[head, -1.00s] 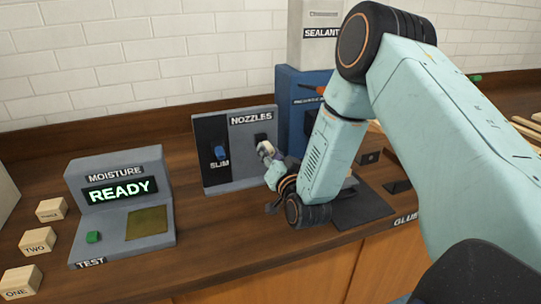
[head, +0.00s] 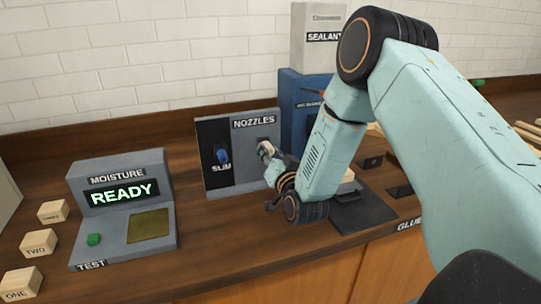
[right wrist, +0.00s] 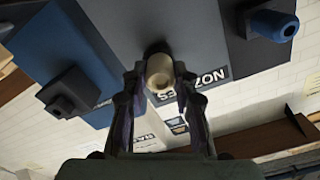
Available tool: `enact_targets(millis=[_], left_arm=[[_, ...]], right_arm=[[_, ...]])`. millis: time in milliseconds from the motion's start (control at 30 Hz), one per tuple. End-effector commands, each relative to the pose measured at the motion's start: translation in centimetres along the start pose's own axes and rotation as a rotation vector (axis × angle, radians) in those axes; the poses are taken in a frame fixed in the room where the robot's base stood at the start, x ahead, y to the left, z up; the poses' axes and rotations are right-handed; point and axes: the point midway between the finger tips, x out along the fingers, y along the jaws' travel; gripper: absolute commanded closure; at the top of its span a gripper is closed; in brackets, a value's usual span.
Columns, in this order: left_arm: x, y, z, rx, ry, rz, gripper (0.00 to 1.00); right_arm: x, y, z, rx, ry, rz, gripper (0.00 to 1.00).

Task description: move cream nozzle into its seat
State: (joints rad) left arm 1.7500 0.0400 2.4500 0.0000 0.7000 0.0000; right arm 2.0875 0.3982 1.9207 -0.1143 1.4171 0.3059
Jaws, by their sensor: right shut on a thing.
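The cream nozzle (right wrist: 160,72) is between the two fingers of my right gripper (right wrist: 160,88), which is shut on it. Its round open end faces the wrist camera. Just beyond it, a dark seat (right wrist: 157,46) shows on the grey nozzle board; I cannot tell whether the nozzle touches it. My left gripper is not in view.
A blue nozzle (head: 223,155) sits on the board's dark SLIM side. A blue machine (head: 300,90) stands just right of the board. The moisture tester (head: 120,215) and several wooden blocks (head: 38,242) are at the left. Bench space in front of the board is clear.

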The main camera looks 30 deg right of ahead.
Motion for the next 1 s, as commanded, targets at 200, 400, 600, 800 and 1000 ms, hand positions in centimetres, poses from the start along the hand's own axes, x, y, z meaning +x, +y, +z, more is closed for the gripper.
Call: enact_targets(millis=[200,400,600,800,1000], left_arm=[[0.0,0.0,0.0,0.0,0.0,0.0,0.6],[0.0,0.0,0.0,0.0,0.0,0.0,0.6],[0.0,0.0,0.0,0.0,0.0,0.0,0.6],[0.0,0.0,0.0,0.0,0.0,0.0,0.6],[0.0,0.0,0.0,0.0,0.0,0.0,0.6]], right_arm=[[0.1,0.0,0.0,0.0,0.0,0.0,0.57],[0.0,0.0,0.0,0.0,0.0,0.0,0.45],[0.0,0.0,0.0,0.0,-0.001,0.0,0.45],[-1.4,0.1,0.1,0.002,-0.003,0.002,0.45],[-5.2,0.1,0.1,0.003,-0.003,0.003,0.45]])
